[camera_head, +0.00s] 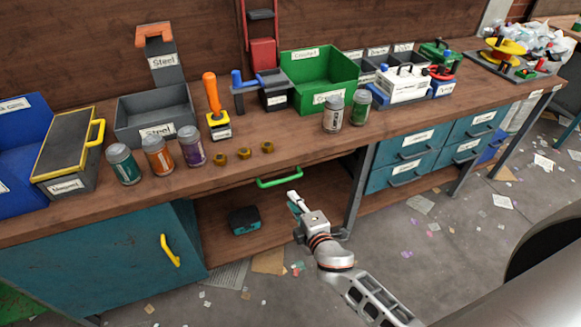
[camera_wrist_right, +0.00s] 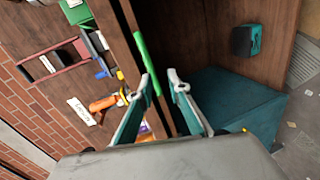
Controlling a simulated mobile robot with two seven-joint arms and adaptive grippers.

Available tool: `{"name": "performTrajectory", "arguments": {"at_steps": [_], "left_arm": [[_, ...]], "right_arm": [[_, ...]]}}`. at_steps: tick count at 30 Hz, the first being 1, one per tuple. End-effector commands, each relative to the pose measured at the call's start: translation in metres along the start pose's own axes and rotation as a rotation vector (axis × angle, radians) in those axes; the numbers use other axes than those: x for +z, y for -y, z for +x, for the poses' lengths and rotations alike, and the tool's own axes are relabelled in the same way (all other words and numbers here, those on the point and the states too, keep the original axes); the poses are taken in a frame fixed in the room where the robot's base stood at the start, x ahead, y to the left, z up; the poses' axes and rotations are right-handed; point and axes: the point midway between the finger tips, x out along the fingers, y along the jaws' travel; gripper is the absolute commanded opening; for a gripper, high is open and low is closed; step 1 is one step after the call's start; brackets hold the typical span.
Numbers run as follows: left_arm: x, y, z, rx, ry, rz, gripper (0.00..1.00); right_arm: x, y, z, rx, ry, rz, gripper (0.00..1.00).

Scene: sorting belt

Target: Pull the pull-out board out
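The pull-out board shows by its green bar handle (camera_head: 279,182) at the front edge of the workbench, just under the top. Little of the board itself can be told apart from the bench. My right gripper (camera_head: 296,201) is below and slightly right of the handle in the head view. My left gripper is not in view.
The workbench (camera_head: 330,155) carries jars, an orange-handled tool (camera_head: 212,100) and a green bin (camera_head: 318,78). A dark teal case (camera_head: 244,220) sits on the open shelf below. A teal cabinet (camera_head: 90,270) with a yellow handle is left; teal drawers (camera_head: 405,158) are right.

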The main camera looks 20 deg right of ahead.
Motion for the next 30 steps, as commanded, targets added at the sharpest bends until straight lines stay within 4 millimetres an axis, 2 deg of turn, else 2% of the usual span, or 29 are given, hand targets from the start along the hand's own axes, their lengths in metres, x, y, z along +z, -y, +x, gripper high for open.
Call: {"name": "performTrajectory", "arguments": {"at_steps": [5,8,21,30], "left_arm": [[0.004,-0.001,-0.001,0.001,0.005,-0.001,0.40],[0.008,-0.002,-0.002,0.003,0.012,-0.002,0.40],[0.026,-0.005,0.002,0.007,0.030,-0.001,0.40],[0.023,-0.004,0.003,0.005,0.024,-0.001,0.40]], "right_arm": [[-0.004,-0.015,0.015,0.034,0.000,-0.097,0.18],[-0.004,-0.016,0.024,0.037,0.001,-0.105,0.18],[-0.004,-0.017,0.084,0.036,0.001,-0.102,0.18],[-0.003,-0.018,0.092,0.035,0.001,-0.100,0.18]]}}
